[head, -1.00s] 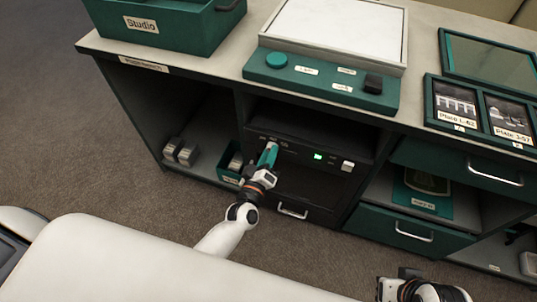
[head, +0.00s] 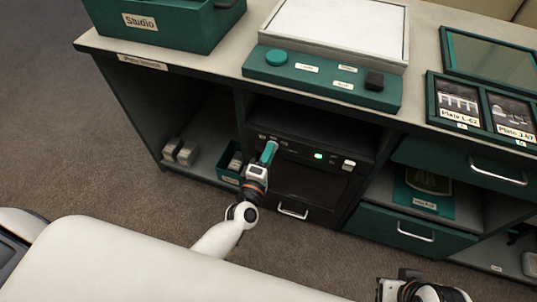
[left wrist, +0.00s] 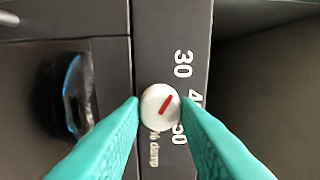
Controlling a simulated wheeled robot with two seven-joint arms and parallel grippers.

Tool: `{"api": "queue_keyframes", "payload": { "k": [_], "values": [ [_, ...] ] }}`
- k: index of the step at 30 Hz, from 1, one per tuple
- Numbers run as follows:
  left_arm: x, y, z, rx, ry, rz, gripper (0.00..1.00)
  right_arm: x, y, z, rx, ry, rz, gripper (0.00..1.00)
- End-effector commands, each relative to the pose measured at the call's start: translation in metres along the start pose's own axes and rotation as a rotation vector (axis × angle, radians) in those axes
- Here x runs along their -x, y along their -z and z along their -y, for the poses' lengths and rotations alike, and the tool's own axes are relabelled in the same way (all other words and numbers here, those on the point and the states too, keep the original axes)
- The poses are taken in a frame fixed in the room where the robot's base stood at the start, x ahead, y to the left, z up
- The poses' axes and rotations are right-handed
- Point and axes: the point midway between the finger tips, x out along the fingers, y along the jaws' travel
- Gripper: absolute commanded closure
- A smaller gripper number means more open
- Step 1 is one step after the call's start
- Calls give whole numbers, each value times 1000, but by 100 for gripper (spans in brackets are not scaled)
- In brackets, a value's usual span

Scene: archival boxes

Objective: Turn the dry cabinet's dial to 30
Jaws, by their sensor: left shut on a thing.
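The dry cabinet (head: 318,180) is a black unit under the counter, with a lit green light on its front. Its dial (left wrist: 157,110) is a small white knob with a red mark, seen in the left wrist view. The mark slants up and right, roughly toward the printed 30 (left wrist: 183,64). A partly covered 40 and a 50 are beside it. My left gripper (head: 269,151) is at the cabinet's upper left front; its teal fingers are shut on the dial in the left wrist view (left wrist: 160,108). In the head view they hide the dial. My right gripper (head: 412,288) is at the bottom edge, its fingers unclear.
A white-topped panel with a teal front (head: 320,80) stands on the counter above. A green Studio box (head: 165,25) is at the left. Open shelves flank the cabinet; green drawers (head: 410,232) are at the right. The carpet (head: 100,185) in front is clear.

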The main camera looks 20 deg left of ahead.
Motion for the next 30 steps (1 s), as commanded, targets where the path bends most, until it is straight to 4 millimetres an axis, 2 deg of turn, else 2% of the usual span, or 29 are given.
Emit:
{"api": "queue_keyframes", "payload": {
  "k": [15,16,19,30],
  "values": [
    [0,-1,0,19,1,2,94,0,0,0,0,0,0,100],
    [0,-1,0,19,1,2,67,0,0,0,0,0,0,100],
    [0,-1,0,19,1,2,50,0,0,0,0,0,0,100],
    [5,0,0,17,-1,0,50,1,0,0,0,0,1,100]
  ]
}}
